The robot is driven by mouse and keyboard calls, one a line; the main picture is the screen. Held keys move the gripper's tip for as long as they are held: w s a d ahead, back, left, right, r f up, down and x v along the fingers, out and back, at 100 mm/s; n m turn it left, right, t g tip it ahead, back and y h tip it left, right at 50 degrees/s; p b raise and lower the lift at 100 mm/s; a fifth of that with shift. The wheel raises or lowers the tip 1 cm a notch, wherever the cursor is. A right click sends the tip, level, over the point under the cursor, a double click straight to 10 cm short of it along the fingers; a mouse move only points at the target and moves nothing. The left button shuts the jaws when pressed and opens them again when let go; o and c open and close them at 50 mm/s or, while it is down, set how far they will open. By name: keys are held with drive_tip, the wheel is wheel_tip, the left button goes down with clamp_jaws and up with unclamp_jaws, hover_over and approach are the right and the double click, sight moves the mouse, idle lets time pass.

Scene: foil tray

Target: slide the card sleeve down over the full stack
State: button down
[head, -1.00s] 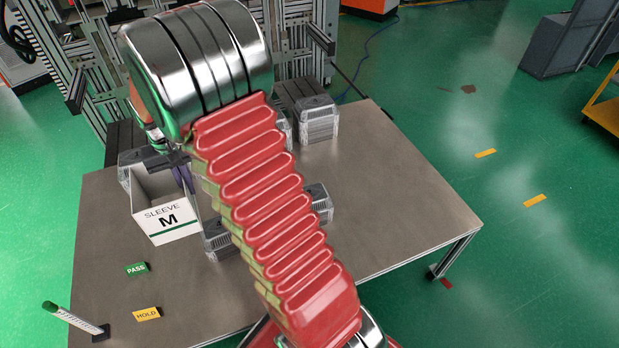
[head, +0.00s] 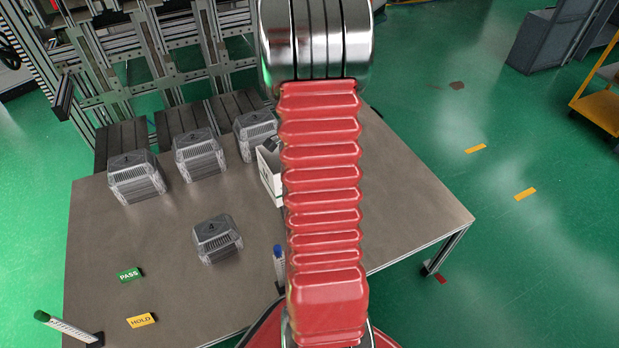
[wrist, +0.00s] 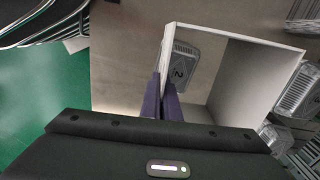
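The white card sleeve (head: 270,172) shows partly behind my red arm in the head view, above the right part of the table. In the wrist view it is an open-ended box (wrist: 252,85). My gripper (wrist: 164,82), with dark purple fingers, is shut on its left wall. Through the sleeve's opening I see a clear-lidded foil tray (wrist: 181,68) marked 2; how far it is below the sleeve I cannot tell. In the head view, tray stacks stand at back left (head: 136,178), back middle (head: 199,155) and back (head: 256,134). My gripper is hidden there.
A lidded tray (head: 217,240) marked 4 stands alone nearer the front. A blue-topped post (head: 279,262) is beside my arm. Green PASS (head: 130,275) and yellow HOLD (head: 142,320) labels and a green-topped post (head: 68,325) are at front left. Metal framing rises behind the table.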

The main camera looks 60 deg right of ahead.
drive_tip(key=shift+s+d+f+m, duration=0.15)
drive_tip(key=shift+s+d+m, duration=0.2)
drive_tip(key=shift+s, duration=0.25)
drive_tip(key=shift+s+d+f+m, duration=0.1)
drive_tip(key=shift+s+d+m, duration=0.25)
drive_tip(key=shift+s, duration=0.2)
drive_tip(key=shift+a+f, duration=0.1)
